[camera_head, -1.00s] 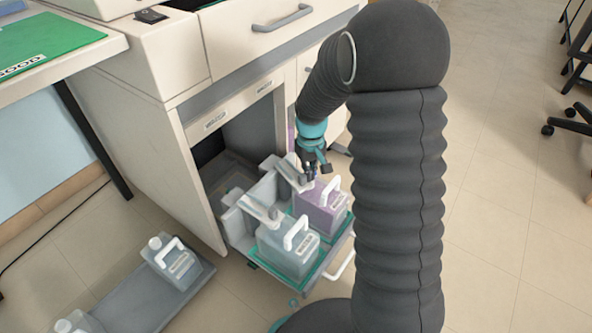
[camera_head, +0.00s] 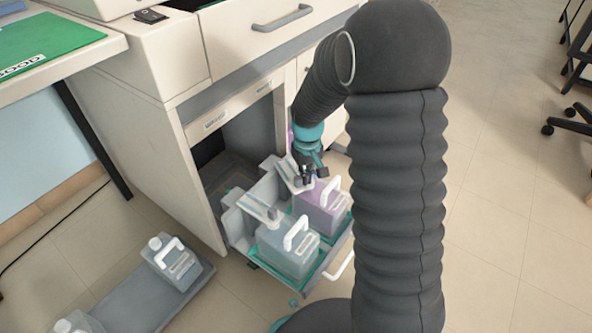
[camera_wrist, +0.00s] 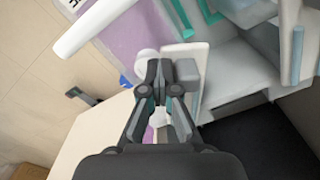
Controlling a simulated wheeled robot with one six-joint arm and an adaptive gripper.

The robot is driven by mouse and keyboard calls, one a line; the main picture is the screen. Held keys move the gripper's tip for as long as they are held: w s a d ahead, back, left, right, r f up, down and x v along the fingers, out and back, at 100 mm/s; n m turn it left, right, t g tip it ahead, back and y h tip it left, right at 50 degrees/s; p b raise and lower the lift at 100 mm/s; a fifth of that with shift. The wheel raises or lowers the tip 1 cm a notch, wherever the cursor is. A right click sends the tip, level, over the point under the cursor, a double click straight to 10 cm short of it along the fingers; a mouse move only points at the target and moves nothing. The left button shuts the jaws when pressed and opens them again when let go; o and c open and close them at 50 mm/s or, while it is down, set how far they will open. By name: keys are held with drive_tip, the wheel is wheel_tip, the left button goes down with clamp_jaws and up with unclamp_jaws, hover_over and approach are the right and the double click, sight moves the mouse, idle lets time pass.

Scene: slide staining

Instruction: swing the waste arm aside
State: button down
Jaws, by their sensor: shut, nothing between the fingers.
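The pull-out drawer holds two jugs, a purple one (camera_head: 322,208) at the back right and a clear bluish one (camera_head: 286,250) in front. A pale grey waste arm (camera_head: 290,178) reaches from the drawer's rear wall toward the purple jug's top. A second such arm (camera_head: 257,207) reaches over the clear jug. My gripper (camera_head: 307,178) is shut and empty, pointing down at the end of the rear waste arm. In the wrist view, my fingertips (camera_wrist: 168,72) overlap the edge of that pale arm (camera_wrist: 198,72), beside the purple jug (camera_wrist: 120,42); I cannot tell whether they touch it.
The drawer's front handle (camera_head: 341,266) faces the floor at right. The cabinet (camera_head: 180,170) stands left and behind, with an upper drawer handle (camera_head: 282,18) above. Another jug (camera_head: 178,265) stands on a grey floor tray (camera_head: 140,298) at left.

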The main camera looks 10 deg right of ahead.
sight(293, 189)
drive_tip(key=shift+s+a+f, duration=0.1)
drive_tip(key=shift+s+a, duration=0.25)
drive_tip(key=shift+a, duration=0.3)
drive_tip(key=shift+s+a+f, duration=0.15)
drive_tip(key=shift+s+a, duration=0.15)
drive_tip(key=shift+a, duration=0.3)
drive_tip(key=shift+s+a+f, duration=0.1)
drive_tip(key=shift+s+a, duration=0.25)
drive_tip(key=shift+a, duration=0.3)
drive_tip(key=shift+a, duration=0.15)
drive_tip(key=shift+w+a, duration=0.15)
drive_tip(key=shift+a, duration=1.85)
drive_tip(key=shift+w+a+p, duration=0.1)
drive_tip(key=shift+a+p, duration=0.1)
drive_tip(key=shift+p, duration=0.1)
drive_tip(key=shift+w+a, duration=0.1)
drive_tip(key=shift+a, duration=0.1)
